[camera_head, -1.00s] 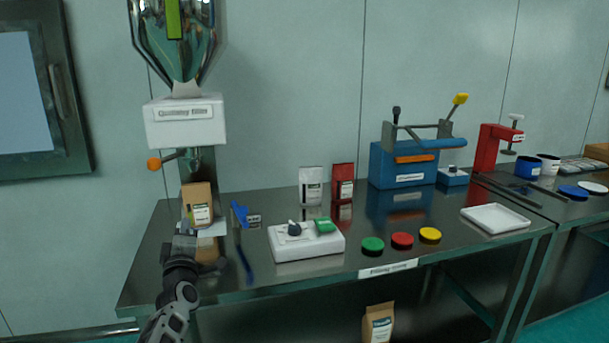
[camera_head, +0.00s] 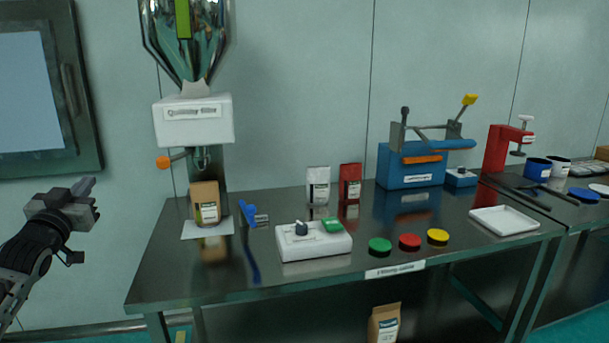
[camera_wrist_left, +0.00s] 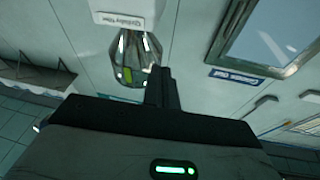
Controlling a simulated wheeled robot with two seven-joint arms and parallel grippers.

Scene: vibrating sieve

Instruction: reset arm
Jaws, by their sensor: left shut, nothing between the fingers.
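My left gripper (camera_head: 84,188) is at the left of the head view, raised in the air left of the steel table and apart from everything. It is shut with nothing in it. In the left wrist view its closed fingers (camera_wrist_left: 162,88) point toward the wall and the hopper. My right gripper is in neither view. A brown pouch (camera_head: 205,204) stands upright on a white sheet under the filling machine (camera_head: 193,120), well to the right of my left gripper.
The steel table (camera_head: 190,275) holds a blue scoop-like tool (camera_head: 248,212), a white scale (camera_head: 315,246), white and red pouches, coloured lids, a blue sealer (camera_head: 408,166) and a white tray (camera_head: 503,220). Another brown pouch (camera_head: 384,323) is below. A framed panel (camera_head: 40,95) hangs at left.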

